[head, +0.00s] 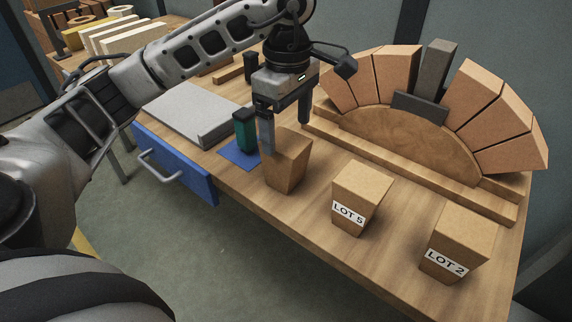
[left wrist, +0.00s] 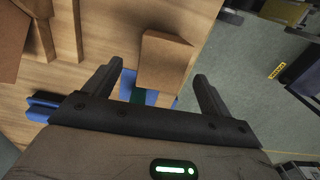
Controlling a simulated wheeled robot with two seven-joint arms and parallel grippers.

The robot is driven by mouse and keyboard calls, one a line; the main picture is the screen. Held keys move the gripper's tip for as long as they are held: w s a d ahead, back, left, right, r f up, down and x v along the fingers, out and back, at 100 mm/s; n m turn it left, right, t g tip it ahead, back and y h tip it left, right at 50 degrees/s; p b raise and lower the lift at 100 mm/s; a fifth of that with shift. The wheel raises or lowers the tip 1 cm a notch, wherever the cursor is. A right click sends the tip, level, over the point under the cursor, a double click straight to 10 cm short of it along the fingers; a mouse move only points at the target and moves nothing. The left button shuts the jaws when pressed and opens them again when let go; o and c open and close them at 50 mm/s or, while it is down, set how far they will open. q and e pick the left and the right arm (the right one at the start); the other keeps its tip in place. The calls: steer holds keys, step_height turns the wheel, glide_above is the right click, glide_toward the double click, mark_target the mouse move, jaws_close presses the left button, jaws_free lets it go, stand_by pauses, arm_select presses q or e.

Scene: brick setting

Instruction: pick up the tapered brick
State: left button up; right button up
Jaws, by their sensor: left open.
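Three tan tapered bricks stand in a row along the front of the wooden table. The leftmost brick (head: 284,168) shows no label; the middle brick (head: 360,190) reads LOT 5 and the right brick (head: 458,240) reads LOT 2. My left gripper (head: 286,137) is open over the leftmost brick, one finger in front of its left side. In the left wrist view, a brick (left wrist: 164,58) appears between the spread fingers of the gripper (left wrist: 158,70), with gaps on both sides. I cannot tell how far down the fingers reach. My right gripper is not in view.
An arch of tan bricks with a dark grey block (head: 436,68) stands on a wooden form (head: 405,140) at the back. A green block (head: 245,130) on a blue mat (head: 233,156) and a grey slab (head: 190,113) lie left. A wooden rail (head: 400,160) runs behind the bricks.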

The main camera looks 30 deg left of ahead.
mark_target(286, 140)
arm_select(q)
steer(key=shift+s+f, duration=0.15)
steer(key=shift+f, duration=3.15)
steer(key=c, duration=1.2)
